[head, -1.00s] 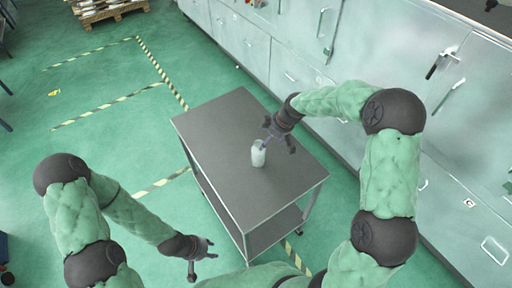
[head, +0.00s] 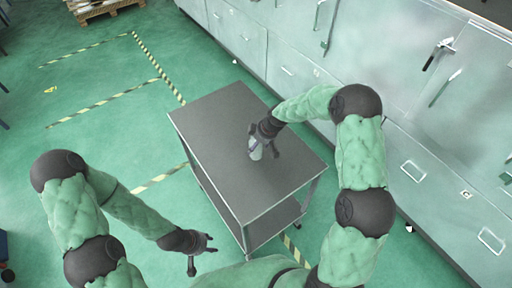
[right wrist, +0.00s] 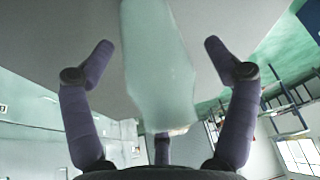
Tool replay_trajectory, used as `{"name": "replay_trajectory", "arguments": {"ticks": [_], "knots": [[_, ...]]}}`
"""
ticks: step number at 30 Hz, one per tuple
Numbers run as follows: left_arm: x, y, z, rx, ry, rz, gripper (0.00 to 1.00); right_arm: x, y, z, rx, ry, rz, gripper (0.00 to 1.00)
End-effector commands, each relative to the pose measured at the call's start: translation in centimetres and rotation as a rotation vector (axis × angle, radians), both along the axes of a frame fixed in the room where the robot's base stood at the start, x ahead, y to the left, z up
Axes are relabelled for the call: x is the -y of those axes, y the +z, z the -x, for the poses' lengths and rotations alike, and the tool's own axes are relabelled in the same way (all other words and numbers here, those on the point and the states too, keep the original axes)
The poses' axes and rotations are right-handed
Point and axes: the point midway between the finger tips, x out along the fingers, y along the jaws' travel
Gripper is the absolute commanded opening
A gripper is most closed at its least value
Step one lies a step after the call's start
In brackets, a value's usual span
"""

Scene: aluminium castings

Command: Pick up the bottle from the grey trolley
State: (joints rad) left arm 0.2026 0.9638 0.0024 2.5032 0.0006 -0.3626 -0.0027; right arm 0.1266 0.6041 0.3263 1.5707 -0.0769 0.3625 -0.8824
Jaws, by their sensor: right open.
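The bottle (head: 255,150) is pale and whitish, and stands on the top of the grey trolley (head: 215,120), right of the middle. My right gripper (head: 264,146) is at the bottle, with its fingers around it and partly covering it. In the right wrist view the bottle (right wrist: 158,70) lies between the open fingers of the gripper (right wrist: 160,62), with a gap on both sides. A third finger shows behind the bottle's lower end. My left gripper (head: 202,256) is empty, with its fingers spread, over the floor at the trolley's near left.
The trolley top is otherwise bare, and it has a lower shelf (head: 275,218). A row of pale cabinets (head: 400,110) with handles runs along the right. A pallet (head: 95,8) stands at the far left. Green floor with striped tape is clear at the left.

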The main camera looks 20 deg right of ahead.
Motion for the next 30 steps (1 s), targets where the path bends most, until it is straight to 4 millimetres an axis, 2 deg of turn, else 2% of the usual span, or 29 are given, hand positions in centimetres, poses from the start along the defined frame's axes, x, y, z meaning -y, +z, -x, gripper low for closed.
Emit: {"name": "replay_trajectory", "arguments": {"ticks": [4,5,10,23,30], "knots": [[0.0,0.0,0.0,0.0,0.0,0.0,0.4,0.0,0.0,0.0,0.001,0.0,0.001,0.87],[0.0,0.0,0.0,0.0,0.0,0.0,0.4,0.0,0.0,0.0,0.001,0.0,0.001,0.81],[0.0,0.0,0.0,0.0,0.0,0.0,0.4,0.0,0.0,0.0,0.0,0.0,0.0,0.33],[0.0,0.0,0.0,0.0,0.0,0.0,0.4,0.0,0.2,0.0,0.0,0.0,0.0,0.31],[0.0,0.1,0.0,0.0,0.0,0.0,0.4,0.0,2.2,-0.1,0.003,0.0,0.0,0.31]]}}
